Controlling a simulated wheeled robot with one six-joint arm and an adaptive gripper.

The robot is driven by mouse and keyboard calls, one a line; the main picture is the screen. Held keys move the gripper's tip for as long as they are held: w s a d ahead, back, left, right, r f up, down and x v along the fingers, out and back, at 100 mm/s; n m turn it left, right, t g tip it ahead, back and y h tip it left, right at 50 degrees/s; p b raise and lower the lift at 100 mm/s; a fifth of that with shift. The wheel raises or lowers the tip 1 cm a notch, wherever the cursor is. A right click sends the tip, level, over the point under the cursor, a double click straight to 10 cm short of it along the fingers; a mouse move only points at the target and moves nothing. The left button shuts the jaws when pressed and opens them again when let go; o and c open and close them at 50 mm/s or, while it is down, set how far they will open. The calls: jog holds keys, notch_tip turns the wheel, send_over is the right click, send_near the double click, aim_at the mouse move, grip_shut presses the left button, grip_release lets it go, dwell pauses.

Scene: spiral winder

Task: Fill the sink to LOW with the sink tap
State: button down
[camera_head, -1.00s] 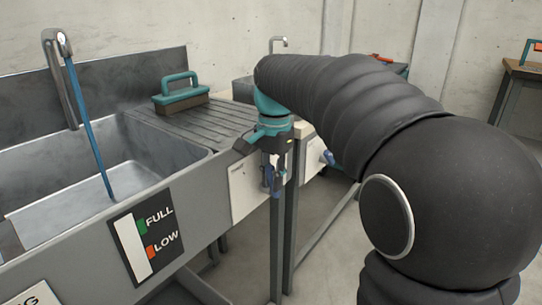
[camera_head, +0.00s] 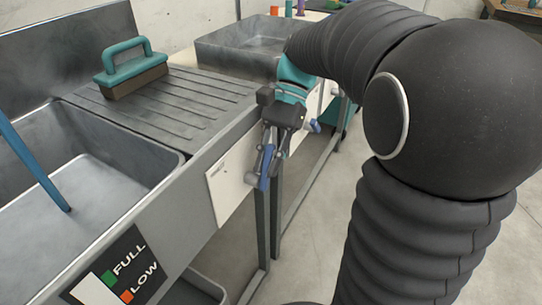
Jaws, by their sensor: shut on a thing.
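The grey sink (camera_head: 128,192) is on the left. A blue stream of water (camera_head: 30,165) slants down into its basin. The spout is outside the present view. I cannot tell how deep the water is. The front gauge (camera_head: 112,270) carries a green FULL mark and an orange LOW mark beside a white strip. A white panel (camera_head: 228,182) is on the sink's front to the right. My gripper (camera_head: 267,163) is at the panel's right edge, pointing down, shut on a blue tap handle (camera_head: 265,168). The gripper partly hides the handle.
A teal-handled brush (camera_head: 133,72) stands on the ribbed drainboard (camera_head: 175,105). A second grey basin (camera_head: 240,45) stands behind, with another blue handle (camera_head: 313,126) near its front. Bare floor (camera_head: 320,225) lies right of the sink legs.

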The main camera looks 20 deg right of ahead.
dwell(0.4)
jog(key=c, duration=1.4)
grip_release()
jog(key=v, duration=0.7)
jog(key=shift+w+d+r, duration=0.15)
